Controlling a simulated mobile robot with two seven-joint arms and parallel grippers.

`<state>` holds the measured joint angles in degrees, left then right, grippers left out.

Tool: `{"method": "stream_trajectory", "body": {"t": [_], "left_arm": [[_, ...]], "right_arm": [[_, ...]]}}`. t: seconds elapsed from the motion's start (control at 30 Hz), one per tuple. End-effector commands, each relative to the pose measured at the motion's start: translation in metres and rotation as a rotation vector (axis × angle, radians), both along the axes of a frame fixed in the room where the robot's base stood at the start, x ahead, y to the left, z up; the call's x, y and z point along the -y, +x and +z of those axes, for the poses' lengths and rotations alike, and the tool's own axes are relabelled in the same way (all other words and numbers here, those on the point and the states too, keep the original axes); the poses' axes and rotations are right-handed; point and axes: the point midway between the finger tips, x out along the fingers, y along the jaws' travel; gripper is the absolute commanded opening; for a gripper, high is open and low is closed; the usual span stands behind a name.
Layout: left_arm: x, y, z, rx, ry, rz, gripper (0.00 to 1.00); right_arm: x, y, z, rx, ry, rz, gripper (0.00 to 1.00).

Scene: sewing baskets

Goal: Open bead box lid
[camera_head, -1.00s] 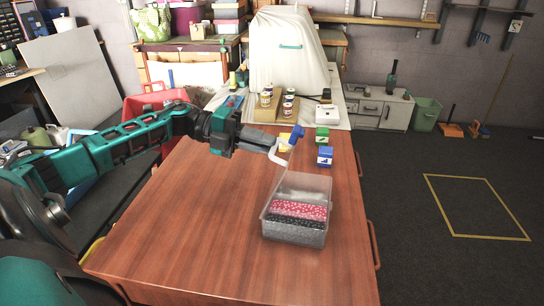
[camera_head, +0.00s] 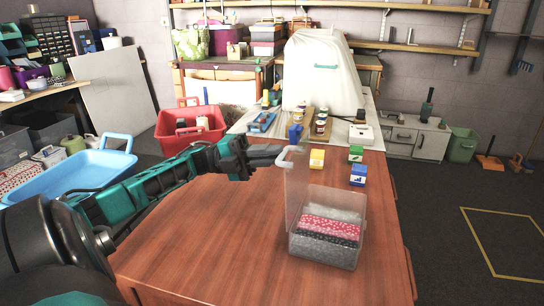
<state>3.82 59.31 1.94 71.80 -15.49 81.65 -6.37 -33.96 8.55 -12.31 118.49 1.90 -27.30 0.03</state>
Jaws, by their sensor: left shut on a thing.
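The clear bead box (camera_head: 328,248) stands on the wooden table, with bands of white, pink and dark beads inside. Its clear lid (camera_head: 297,190) stands raised, roughly upright at the box's left side, and the top of the box is uncovered. A white handle (camera_head: 289,155) shows at the lid's upper edge. My left gripper (camera_head: 277,152) comes in from the left and is shut on the lid handle. The exact finger contact is small and partly hidden. A blue piece (camera_head: 295,134) shows just above the handle; I cannot tell what it belongs to. My right gripper is out of view.
Yellow (camera_head: 317,160), green (camera_head: 356,154) and blue (camera_head: 358,176) small boxes stand behind the bead box. Several jars (camera_head: 321,123) stand further back. A red crate (camera_head: 190,134) and blue tray (camera_head: 75,172) are left. The table's front (camera_head: 230,270) is clear.

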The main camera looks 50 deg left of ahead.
Motion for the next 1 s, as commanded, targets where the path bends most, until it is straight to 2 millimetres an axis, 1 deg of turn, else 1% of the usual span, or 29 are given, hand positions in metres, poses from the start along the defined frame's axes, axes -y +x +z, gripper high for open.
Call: {"method": "stream_trajectory", "body": {"t": [0.23, 0.27, 0.5, 0.8, 0.93, 1.0], "left_arm": [[0.001, -0.001, -0.001, -0.002, 0.001, -0.007, 0.0], [0.001, -0.001, -0.001, -0.002, 0.001, -0.007, 0.15], [0.001, 0.0, -0.001, -0.002, 0.001, -0.003, 0.38], [-0.002, -0.001, -0.001, -0.003, 0.001, -0.001, 0.38], [-0.014, -0.007, -0.005, -0.004, 0.001, 0.001, 0.38], [-0.026, -0.012, -0.009, -0.005, 0.001, 0.003, 0.38]], "right_arm": [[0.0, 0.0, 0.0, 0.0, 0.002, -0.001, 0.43], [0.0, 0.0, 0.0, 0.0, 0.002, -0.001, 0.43], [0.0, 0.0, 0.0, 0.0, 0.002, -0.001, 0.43], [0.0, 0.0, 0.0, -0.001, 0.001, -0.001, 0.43], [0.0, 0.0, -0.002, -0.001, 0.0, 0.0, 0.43], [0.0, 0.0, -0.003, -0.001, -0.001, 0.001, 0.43]]}}
